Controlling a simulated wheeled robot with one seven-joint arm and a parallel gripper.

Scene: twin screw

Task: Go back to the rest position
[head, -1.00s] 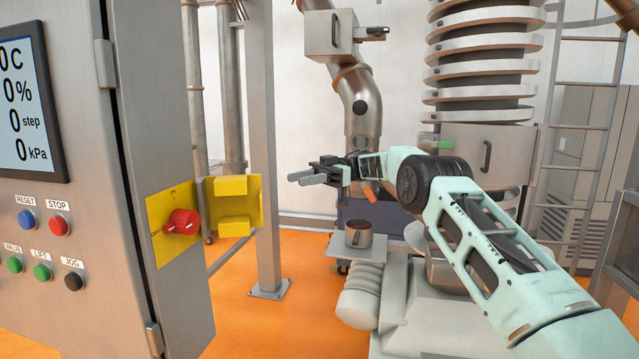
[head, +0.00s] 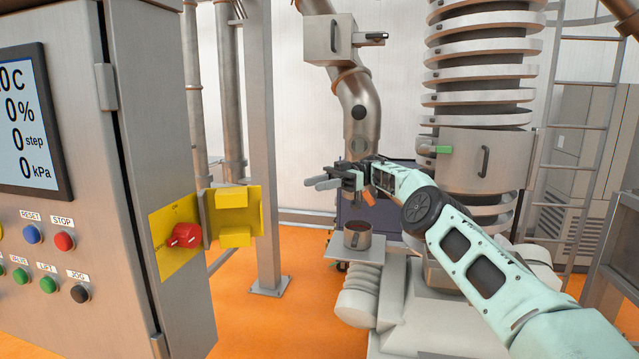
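My gripper (head: 314,183) hangs in free air left of the middle of the head view, at the end of my pale green arm (head: 450,235). Its two grey fingers point left and lie close together in this view, so I cannot tell whether they are apart. I see nothing held between them. The gripper is clear of the red rotary switch (head: 186,236) on its yellow plate (head: 172,260), which is to the lower left. No rest position is marked in view.
The grey control cabinet (head: 170,130) with buttons and a display fills the left. An open yellow guard (head: 232,220) and a post (head: 264,150) stand beside it. A ribbed column (head: 480,75) stands behind my arm.

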